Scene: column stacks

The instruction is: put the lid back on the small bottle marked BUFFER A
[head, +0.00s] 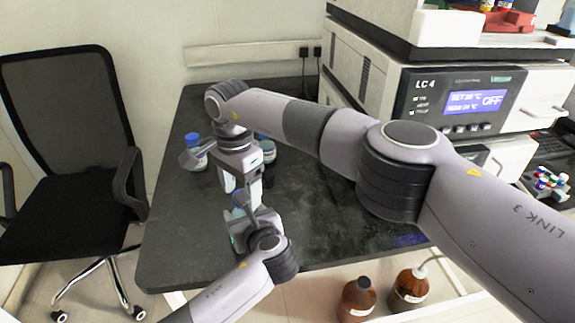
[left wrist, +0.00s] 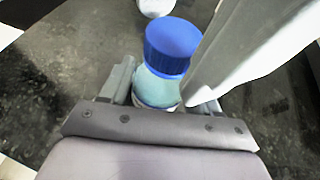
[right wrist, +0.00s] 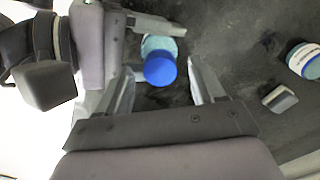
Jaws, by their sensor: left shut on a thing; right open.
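A small bottle with pale blue-green contents (left wrist: 157,88) stands between my left gripper's fingers (left wrist: 165,95), which are shut on its body. A blue lid (left wrist: 172,45) sits on top of the bottle; whether it is fully seated I cannot tell. In the right wrist view, the lid (right wrist: 160,68) lies between the fingers of my open right gripper (right wrist: 162,75), which points down from above. In the head view, the bottle (head: 239,203) is partly hidden by both grippers. No BUFFER A marking is readable.
Another blue-lidded bottle (head: 196,155) stands at the left of the dark table (head: 320,215), and one more (head: 268,150) stands behind my right wrist. A small grey block (right wrist: 280,98) lies nearby. The LC 4 instrument (head: 440,100) stands on the right. Brown bottles (head: 357,300) are below the table.

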